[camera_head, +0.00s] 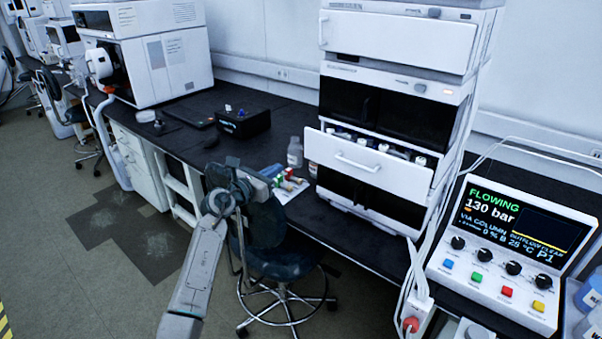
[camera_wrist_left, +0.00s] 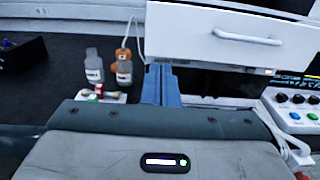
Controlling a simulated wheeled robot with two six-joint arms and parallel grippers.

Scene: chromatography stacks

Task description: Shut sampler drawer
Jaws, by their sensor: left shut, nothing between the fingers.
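The sampler drawer (camera_head: 345,172) is a white front with a bar handle, set in the middle of the chromatography stack. It stands pulled out, with several white-capped vials showing behind its front edge. In the left wrist view the drawer front (camera_wrist_left: 225,55) and its handle fill the upper right. My left gripper (camera_head: 277,180) is left of the drawer, over the bench edge, apart from it in the head view. In the left wrist view its blue-grey fingers (camera_wrist_left: 160,75) are together and empty, overlapping the drawer's lower left corner; contact cannot be told. My right gripper is out of view.
A control box (camera_head: 512,258) reading "FLOWING 130 bar" stands right of the stack, with cables between them. A clear bottle (camera_head: 294,153) and small coloured items are left of the stack. A dark stool (camera_head: 280,245) stands below my left arm.

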